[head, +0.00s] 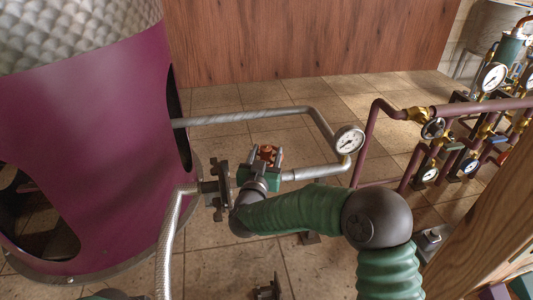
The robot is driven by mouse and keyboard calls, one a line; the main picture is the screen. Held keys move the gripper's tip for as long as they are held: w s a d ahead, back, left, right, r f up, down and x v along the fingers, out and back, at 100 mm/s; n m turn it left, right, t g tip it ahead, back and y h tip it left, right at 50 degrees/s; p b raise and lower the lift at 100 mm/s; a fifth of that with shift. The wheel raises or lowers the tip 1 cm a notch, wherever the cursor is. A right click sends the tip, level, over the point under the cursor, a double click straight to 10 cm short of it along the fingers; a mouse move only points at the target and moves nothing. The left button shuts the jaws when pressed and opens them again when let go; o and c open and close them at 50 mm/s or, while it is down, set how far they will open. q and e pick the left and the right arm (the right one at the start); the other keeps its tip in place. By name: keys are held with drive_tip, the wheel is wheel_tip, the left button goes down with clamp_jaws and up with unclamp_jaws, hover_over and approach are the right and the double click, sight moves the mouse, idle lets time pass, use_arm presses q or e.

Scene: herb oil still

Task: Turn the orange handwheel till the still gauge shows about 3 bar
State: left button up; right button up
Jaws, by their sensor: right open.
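A dark piece at the bottom edge may be my left gripper (268,290), mostly cut off.
A large magenta still (95,130) fills the left. A bent silver hose (170,245) rises beside it. Purple pipes with several gauges and valves (435,128) stand at the right, near a wooden post (490,225). Tiled floor (225,262) lies open below.

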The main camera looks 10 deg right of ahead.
drive_tip(key=shift+a, duration=0.45)
drive_tip(key=c, duration=0.6)
drive_tip(key=shift+d, duration=0.25)
clamp_jaws()
use_arm(q)
drive_tip(key=shift+a, duration=0.15)
drive_tip(key=shift+a+f, duration=0.1)
drive_tip(key=shift+f, duration=0.05)
use_arm(e)
drive_tip(key=shift+y, duration=0.3)
